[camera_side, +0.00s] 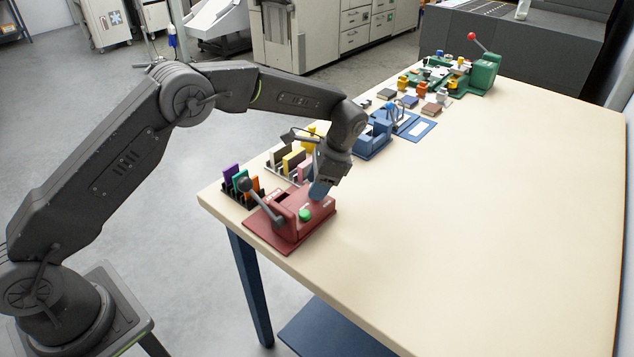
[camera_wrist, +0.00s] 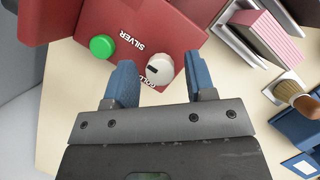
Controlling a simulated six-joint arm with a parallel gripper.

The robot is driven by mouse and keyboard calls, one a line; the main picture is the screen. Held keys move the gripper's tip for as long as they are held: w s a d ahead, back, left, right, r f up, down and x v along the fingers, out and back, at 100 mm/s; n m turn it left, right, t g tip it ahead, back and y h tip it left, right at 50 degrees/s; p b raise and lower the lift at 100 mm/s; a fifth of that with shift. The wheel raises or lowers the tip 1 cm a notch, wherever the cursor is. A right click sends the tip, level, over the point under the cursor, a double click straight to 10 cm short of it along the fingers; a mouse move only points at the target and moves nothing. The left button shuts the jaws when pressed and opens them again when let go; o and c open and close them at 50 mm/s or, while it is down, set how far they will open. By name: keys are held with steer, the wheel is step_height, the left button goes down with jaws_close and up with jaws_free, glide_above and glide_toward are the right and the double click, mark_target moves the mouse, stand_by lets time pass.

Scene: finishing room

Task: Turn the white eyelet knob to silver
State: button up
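The white eyelet knob (camera_wrist: 160,70) sits on the red machine (camera_wrist: 140,20), with a short dark mark on its face toward the left. The printed word SILVER lies above it in the wrist view, and GOLD is below it, partly covered. My gripper (camera_wrist: 159,64) is open, with one blue finger on each side of the knob and a gap to both. In the side view my gripper (camera_side: 320,188) is low over the red machine (camera_side: 285,235), and the knob is hidden behind it. A round green button (camera_wrist: 102,46) is left of the knob; it also shows in the side view (camera_side: 305,215).
A dark lever (camera_side: 262,203) rises at the red machine's left. Racks of coloured pieces (camera_side: 240,182) stand behind it. A brush (camera_wrist: 295,95) is right of my gripper. A blue machine (camera_side: 372,143) and a green machine (camera_side: 484,72) stand farther back. The table's right side is clear.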

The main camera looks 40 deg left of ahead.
steer(key=shift+o, duration=0.3)
steer(key=v, duration=1.3)
steer(key=shift+r, duration=0.3)
steer(key=shift+w+d, duration=0.1)
steer(key=shift+w, duration=0.05)
